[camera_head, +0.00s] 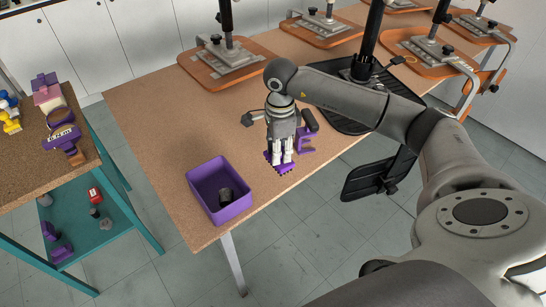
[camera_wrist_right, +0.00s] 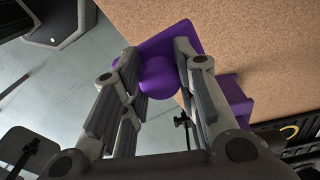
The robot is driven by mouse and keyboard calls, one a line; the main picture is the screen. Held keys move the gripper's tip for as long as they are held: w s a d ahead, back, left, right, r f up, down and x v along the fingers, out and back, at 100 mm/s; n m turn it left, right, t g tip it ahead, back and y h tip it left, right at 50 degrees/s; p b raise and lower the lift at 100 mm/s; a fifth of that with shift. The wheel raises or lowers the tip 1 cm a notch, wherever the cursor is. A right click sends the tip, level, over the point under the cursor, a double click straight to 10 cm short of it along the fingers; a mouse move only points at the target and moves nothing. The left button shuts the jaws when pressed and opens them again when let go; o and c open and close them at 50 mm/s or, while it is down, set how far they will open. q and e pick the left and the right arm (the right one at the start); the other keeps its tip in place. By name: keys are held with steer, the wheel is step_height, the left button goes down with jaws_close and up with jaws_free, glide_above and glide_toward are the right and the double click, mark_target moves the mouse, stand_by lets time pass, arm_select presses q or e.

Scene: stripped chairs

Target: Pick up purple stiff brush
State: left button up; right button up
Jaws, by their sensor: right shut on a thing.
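My right gripper (camera_head: 282,158) points down over the right part of the brown tabletop, near its front edge. It is shut on the purple stiff brush (camera_head: 285,169), whose edges show just below and beside the fingertips. In the right wrist view, the fingers of my right gripper (camera_wrist_right: 160,72) close around the brush's rounded purple knob (camera_wrist_right: 158,78), with its flat purple body (camera_wrist_right: 172,38) beyond. I cannot tell whether the brush touches the table. My left gripper is not in view.
Another purple object (camera_head: 305,142) stands just right of the gripper. Wooden chair seats (camera_head: 215,75) with black posts lie at the back. A teal-framed side table (camera_head: 90,160) is at far left.

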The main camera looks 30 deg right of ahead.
steer(key=s+r+b, duration=0.2)
steer(key=s+r, duration=0.4)
steer(key=s, duration=0.5)
steer(key=shift+s+d+r+b, duration=0.15)
steer(key=shift+d+r+b, duration=0.15)
steer(key=shift+d+r, duration=0.1)
